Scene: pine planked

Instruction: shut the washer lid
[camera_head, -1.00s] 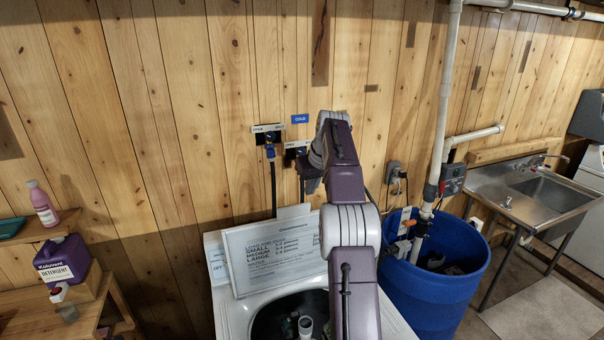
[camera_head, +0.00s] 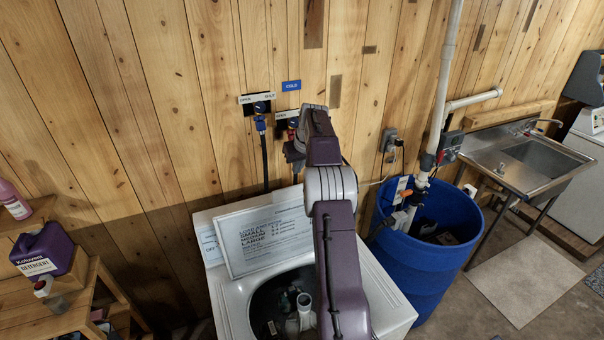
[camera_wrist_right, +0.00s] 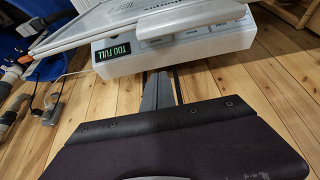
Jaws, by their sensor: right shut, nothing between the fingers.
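The white washer (camera_head: 235,312) stands in front of the plank wall with its tub open. Its lid (camera_head: 228,250) is raised and leans back, with printed load text on the face towards me. My right arm reaches over the washer, and its gripper (camera_head: 292,158) is near the wall behind the lid's top edge. In the right wrist view the right gripper (camera_wrist_right: 158,88) is shut and empty, just short of the washer's panel (camera_wrist_right: 180,52), which reads "TOO FULL". The lid (camera_wrist_right: 75,32) shows beyond it. I cannot tell whether the fingers touch anything. My left gripper is out of view.
A blue barrel (camera_head: 425,265) with pipes stands right of the washer, and a steel sink (camera_head: 530,165) is further right. A purple detergent jug (camera_head: 42,250) sits on a wooden shelf at left. Water valves and hoses (camera_head: 262,135) are on the wall behind the washer.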

